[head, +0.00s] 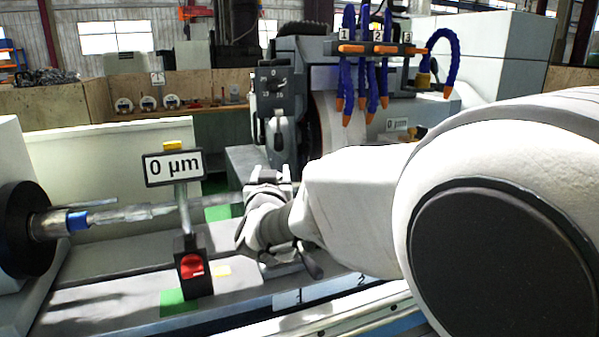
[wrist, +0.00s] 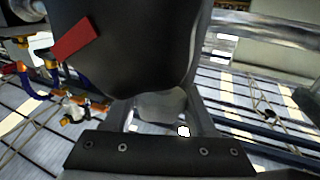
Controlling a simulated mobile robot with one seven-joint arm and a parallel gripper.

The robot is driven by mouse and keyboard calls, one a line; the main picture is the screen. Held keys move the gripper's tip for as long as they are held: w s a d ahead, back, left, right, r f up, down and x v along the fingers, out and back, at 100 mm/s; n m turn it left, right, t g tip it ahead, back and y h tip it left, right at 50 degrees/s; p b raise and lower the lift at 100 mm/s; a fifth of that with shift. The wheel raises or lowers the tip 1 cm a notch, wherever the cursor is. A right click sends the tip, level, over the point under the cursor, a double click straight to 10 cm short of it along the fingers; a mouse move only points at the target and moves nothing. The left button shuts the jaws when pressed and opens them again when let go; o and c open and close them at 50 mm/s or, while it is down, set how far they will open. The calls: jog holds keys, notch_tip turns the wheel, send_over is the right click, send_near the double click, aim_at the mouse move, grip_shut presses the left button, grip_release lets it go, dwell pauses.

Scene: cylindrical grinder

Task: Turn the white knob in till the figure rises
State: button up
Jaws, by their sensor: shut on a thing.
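The white knob (wrist: 162,103) shows in the wrist view as a pale rounded shape between the two fingers. My gripper (wrist: 160,112) is shut on it. A large dark grey rounded body (wrist: 130,45) with a red patch (wrist: 76,39) sits right beyond the knob. In the head view my gripper (head: 268,178) is in front of the grey machine head, and the knob is hidden there. The figure on the near sign (head: 173,167) reads 0 µm.
The near sign stands on a post over a black block with a red switch (head: 192,266). A shaft (head: 120,215) with a blue band lies at left, in a black chuck (head: 22,230). Blue hoses with orange tips (head: 372,75) hang above my arm.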

jog(key=o, duration=1.4)
jog(key=shift+c, duration=0.2)
jog(key=s+d+p, duration=0.1)
jog(key=s+d, duration=0.1)
jog(key=s, duration=1.5)
jog(key=shift+s+p, duration=0.15)
jog(key=shift+p, duration=0.15)
